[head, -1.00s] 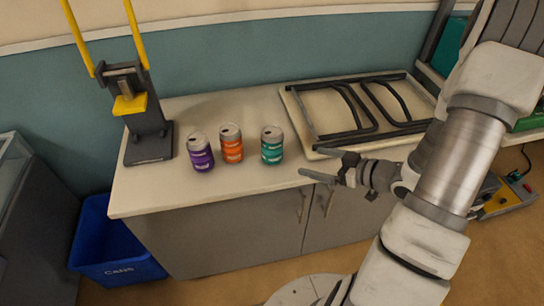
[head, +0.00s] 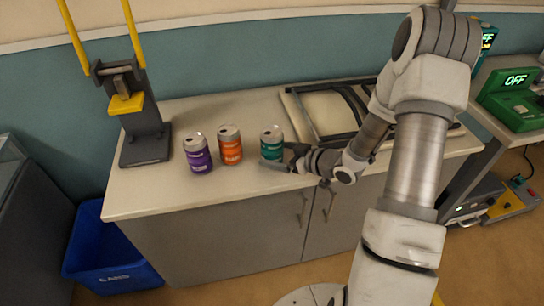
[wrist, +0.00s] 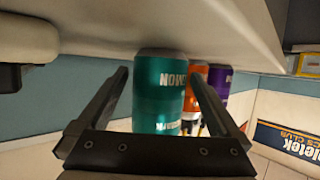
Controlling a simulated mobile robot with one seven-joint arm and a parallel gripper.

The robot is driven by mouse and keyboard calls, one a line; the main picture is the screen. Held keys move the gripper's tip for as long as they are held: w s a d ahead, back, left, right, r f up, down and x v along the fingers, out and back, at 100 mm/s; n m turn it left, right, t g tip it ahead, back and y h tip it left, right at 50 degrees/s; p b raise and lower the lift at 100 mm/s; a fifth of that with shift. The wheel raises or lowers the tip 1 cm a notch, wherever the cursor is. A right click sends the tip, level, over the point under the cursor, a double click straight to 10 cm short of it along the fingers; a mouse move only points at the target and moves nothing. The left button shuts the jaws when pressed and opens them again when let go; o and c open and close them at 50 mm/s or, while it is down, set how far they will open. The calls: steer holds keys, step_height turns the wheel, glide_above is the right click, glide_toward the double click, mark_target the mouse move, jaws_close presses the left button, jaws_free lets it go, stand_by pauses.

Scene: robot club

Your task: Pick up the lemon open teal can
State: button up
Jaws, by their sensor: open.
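The teal can (head: 271,141) stands upright on the counter, the rightmost of three cans. It fills the middle of the wrist view (wrist: 160,95), upside down, with "LEMON" lettering on its side. My gripper (head: 281,157) is open and low over the counter, just to the can's right and front. In the wrist view its two fingers (wrist: 158,75) lie one on each side of the can, with gaps visible. I cannot tell how deep the can sits between them.
An orange can (head: 230,145) stands close left of the teal one, and a purple can (head: 197,152) stands further left. A black-framed panel (head: 325,115) lies at the back right. A can crusher (head: 145,140) stands at the left. A blue bin (head: 110,255) is on the floor.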

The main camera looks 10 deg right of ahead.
steer(key=shift+x, duration=0.9)
steer(key=c, duration=1.2)
steer(key=shift+o, duration=0.2)
steer(key=shift+r, duration=0.1)
